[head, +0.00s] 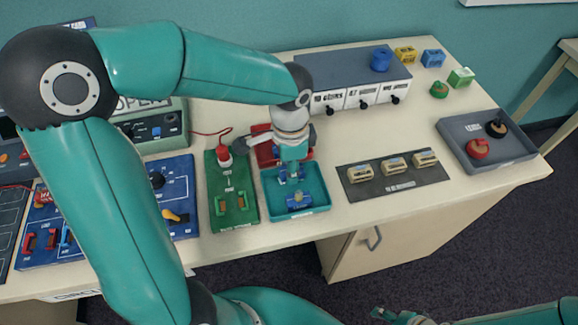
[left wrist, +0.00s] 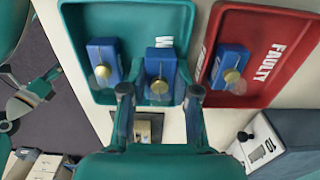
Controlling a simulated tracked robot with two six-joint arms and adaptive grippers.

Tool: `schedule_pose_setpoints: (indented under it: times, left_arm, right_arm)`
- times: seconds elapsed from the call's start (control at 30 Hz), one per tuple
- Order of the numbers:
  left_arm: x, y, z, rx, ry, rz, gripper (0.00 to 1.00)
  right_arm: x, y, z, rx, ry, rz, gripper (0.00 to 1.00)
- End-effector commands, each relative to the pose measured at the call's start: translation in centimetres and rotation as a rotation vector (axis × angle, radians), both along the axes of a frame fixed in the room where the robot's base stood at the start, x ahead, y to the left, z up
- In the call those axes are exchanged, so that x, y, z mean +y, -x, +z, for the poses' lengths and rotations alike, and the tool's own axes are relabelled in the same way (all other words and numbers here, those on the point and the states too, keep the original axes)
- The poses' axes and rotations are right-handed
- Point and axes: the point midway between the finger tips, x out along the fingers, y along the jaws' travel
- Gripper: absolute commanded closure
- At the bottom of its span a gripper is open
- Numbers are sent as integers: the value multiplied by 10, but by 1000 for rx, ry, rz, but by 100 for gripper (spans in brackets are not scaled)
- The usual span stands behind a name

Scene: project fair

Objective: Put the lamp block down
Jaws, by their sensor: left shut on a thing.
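My left gripper (head: 290,178) reaches down over the teal tray (head: 268,208). In the left wrist view its fingers (left wrist: 160,92) are shut on a blue lamp block (left wrist: 161,66) with a brass-coloured bulb. The held block is over the right part of the tray; I cannot tell whether it touches the floor. A second blue block (left wrist: 103,60) lies in the same tray to its left; it shows at the tray's front in the head view (head: 299,200). My right gripper (head: 382,313) is partly seen at the bottom edge, its opening unclear.
A red tray marked FAULTY (left wrist: 262,100), holding another blue block (left wrist: 229,67), stands close beside the teal tray. A green board (head: 232,212) with a red probe lies left of it. A dark mat (head: 395,192) with several beige blocks lies to the right. A grey tray (head: 512,150) is farther right.

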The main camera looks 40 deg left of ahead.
Motion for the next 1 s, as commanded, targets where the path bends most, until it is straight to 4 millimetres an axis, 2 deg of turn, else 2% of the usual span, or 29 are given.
schedule_pose_setpoints:
  times: [0.77, 0.8, 0.93, 1.0]
  left_arm:
    - [0, -1, -14, -2, -1, -2, 100]
    - [0, -1, -14, -3, -2, -2, 68]
    - [0, -2, -14, -4, -2, -2, 47]
    - [0, -2, -13, -5, -3, -2, 45]
  right_arm:
    - [0, 0, -10, 0, 0, 0, 36]
    - [0, 0, -10, 0, 0, 0, 36]
    - [0, 0, -10, 0, 0, 0, 36]
    - [0, 0, -10, 0, 0, 0, 36]
